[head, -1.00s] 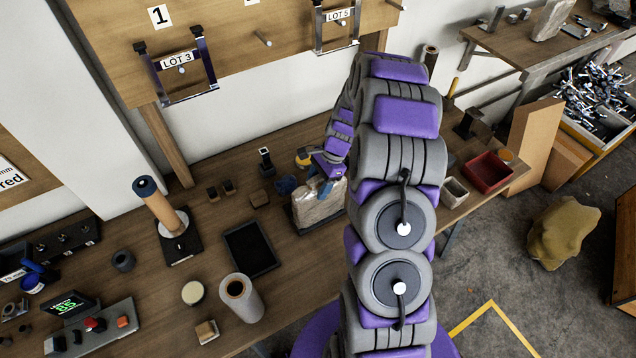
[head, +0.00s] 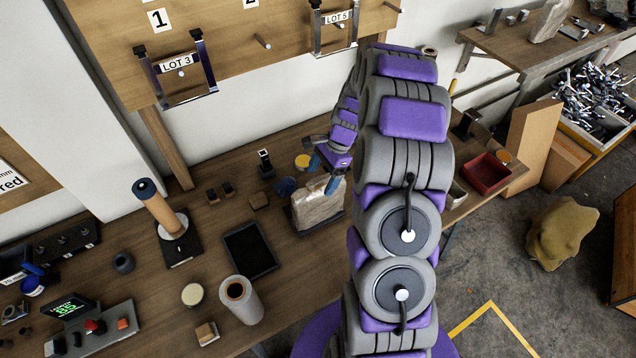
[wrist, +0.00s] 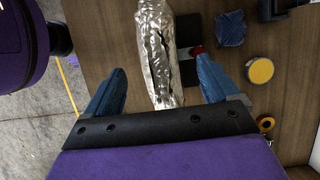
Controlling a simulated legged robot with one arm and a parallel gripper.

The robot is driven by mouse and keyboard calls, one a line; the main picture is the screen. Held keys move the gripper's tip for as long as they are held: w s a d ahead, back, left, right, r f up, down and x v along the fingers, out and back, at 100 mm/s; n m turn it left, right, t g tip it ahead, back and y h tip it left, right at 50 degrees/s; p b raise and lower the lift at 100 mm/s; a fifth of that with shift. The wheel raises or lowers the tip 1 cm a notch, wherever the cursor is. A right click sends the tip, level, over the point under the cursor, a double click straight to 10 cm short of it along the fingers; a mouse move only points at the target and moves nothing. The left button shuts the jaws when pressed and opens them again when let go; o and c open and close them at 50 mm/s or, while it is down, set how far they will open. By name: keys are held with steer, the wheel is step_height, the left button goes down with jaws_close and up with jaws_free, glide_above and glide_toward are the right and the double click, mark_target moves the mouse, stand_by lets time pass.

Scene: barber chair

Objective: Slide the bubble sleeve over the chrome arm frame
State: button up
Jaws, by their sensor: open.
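The silvery, crinkled bubble sleeve (head: 316,210) stands on the bench on a dark base. In the wrist view the sleeve (wrist: 160,45) reaches down between the two blue fingers. My gripper (head: 323,172) is open at the sleeve's top; in the wrist view my gripper (wrist: 162,85) has a finger on each side with visible gaps to it. Whether the fingertips reach below its top edge I cannot tell. A U-shaped chrome arm frame (head: 211,75) hangs on the board under the LOT 3 label. A second frame (head: 317,35) hangs under LOT 5.
A dark tablet (head: 251,249), a white roll (head: 240,297) and a brown roll on a stand (head: 160,208) occupy the bench to the left. A red tray (head: 488,171) is at right. A yellow-lidded jar (wrist: 260,71) and blue cloth (wrist: 230,28) lie beside the sleeve.

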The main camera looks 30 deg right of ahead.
steer(key=p+v, duration=0.1)
steer(key=v, duration=1.2)
steer(key=shift+w, duration=0.1)
steer(key=s+a+r+n+g+h+b, duration=0.1)
steer(key=s+a+r+n, duration=0.25)
steer(key=s+a, duration=0.35)
steer(key=s+a+r+n+h+b, duration=0.1)
steer(key=s+a+r+n, duration=0.2)
steer(key=s+a+n, duration=0.35)
steer(key=s+a+f+n+h+b, duration=0.1)
steer(key=s+a+n, duration=0.2)
steer(key=s, duration=0.6)
steer(key=s+a+f+n+h+b, duration=0.1)
steer(key=s+a+n, duration=0.3)
steer(key=s, duration=0.6)
steer(key=shift+n+g+h+b, duration=0.3)
